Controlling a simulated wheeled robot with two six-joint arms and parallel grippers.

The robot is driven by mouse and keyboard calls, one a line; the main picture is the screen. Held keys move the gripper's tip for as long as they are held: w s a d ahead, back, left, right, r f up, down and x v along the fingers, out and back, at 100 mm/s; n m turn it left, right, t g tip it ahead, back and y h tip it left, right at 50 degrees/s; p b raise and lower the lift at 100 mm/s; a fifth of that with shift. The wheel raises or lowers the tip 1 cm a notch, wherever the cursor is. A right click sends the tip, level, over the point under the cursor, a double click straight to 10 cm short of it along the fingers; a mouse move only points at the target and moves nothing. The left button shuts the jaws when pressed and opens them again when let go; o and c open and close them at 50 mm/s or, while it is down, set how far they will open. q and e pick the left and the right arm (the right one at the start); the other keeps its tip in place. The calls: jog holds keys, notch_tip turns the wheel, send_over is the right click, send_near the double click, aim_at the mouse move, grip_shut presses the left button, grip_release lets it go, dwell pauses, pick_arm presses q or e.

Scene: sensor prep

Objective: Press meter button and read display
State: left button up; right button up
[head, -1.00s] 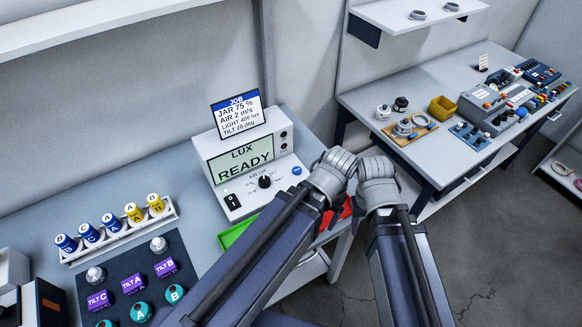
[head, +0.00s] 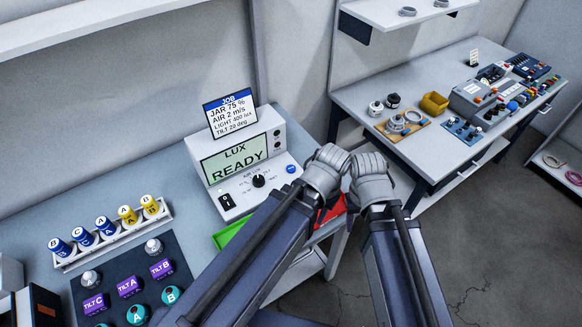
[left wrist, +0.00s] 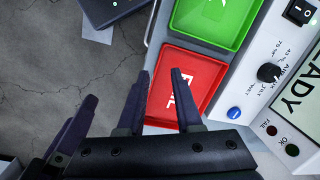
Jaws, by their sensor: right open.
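The white meter (head: 203,155) stands on the left bench; its display (head: 236,160) reads "LUX READY". Its blue button (head: 291,169) is at the right of the front panel, beside a black knob (head: 259,180) and a rocker switch (head: 227,201). The button also shows in the left wrist view (left wrist: 233,112). My left gripper (head: 327,168) is right of the button; in the left wrist view its fingers (left wrist: 160,75) are apart and empty, over the red tray, left of the button. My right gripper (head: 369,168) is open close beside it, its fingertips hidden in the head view.
A job card (head: 231,113) stands on the meter. A green tray (left wrist: 215,20) and a red tray (left wrist: 165,118) lie before it. A rack of labelled bottles (head: 110,236) and a dark board (head: 177,252) with tilt blocks are at left. A second bench (head: 440,150) holds several parts.

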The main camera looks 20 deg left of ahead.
pick_arm(q)
grip_shut()
dwell(1.1)
